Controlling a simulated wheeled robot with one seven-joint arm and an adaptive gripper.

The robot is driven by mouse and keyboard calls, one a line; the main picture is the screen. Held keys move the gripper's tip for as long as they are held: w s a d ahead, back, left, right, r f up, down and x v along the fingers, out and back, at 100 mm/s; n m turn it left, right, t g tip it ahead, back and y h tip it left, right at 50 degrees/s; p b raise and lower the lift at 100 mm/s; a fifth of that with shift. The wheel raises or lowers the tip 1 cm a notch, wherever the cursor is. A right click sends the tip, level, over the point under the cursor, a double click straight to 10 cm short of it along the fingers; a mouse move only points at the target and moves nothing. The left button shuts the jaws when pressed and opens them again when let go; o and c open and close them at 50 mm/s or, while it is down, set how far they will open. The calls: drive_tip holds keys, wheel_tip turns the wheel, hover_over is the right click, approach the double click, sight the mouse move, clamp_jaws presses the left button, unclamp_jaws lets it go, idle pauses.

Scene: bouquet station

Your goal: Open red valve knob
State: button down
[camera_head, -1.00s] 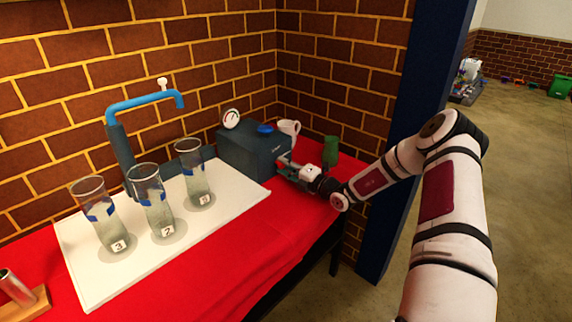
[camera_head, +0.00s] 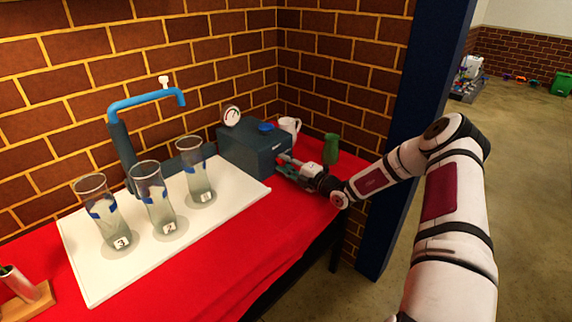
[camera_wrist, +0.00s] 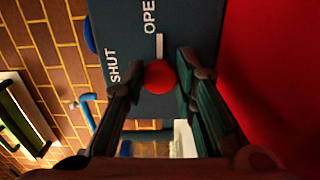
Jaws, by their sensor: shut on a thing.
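The red valve knob (camera_wrist: 158,76) is on the front of a dark blue-grey box (camera_head: 240,155); in the head view my gripper hides it. In the wrist view the box face carries the words SHUT and OPEN, and a white bar (camera_wrist: 159,46) runs from the knob toward OPEN. My gripper (camera_head: 284,163) is at the box front, its two dark green fingers on either side of the knob, shut on it. The fingers also show in the wrist view (camera_wrist: 157,80).
A gauge (camera_head: 232,115) and a blue cap (camera_head: 265,127) are on the box. A white mug (camera_head: 289,126) and a green vase (camera_head: 331,148) stand behind my gripper. Several water-filled glass vases stand on the white board (camera_head: 105,283) under a blue spout (camera_head: 145,100). The red table front is clear.

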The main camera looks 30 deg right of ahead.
drive_tip(key=c, duration=1.3)
unclamp_jaws()
drive_tip(key=v, duration=1.2)
